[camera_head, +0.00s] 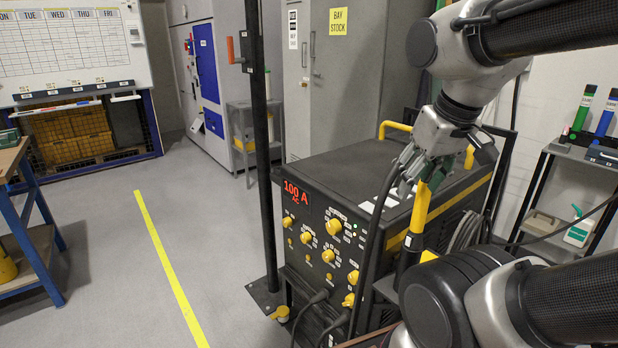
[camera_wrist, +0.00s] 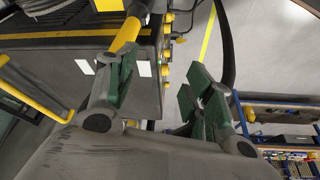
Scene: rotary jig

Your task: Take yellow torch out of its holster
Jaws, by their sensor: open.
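The yellow torch (camera_head: 420,207) stands nearly upright in its dark holster (camera_head: 409,252) at the right front of the welding machine. My gripper (camera_head: 414,180) is at the torch's top end, with its fingers pointing down. In the wrist view my gripper (camera_wrist: 158,95) is open, its green-padded fingers wide apart. The torch (camera_wrist: 127,34) shows there partly behind the left finger. I cannot tell whether that finger touches it. The torch's upper end is partly hidden by the fingers in the head view.
The welding machine (camera_head: 325,185) with yellow knobs fills the middle, with a yellow handle (camera_head: 395,128) on top. A black cable (camera_head: 376,225) hangs close to my gripper. A dark post (camera_head: 262,130) stands at the machine's left. A shelf (camera_head: 548,180) is at right.

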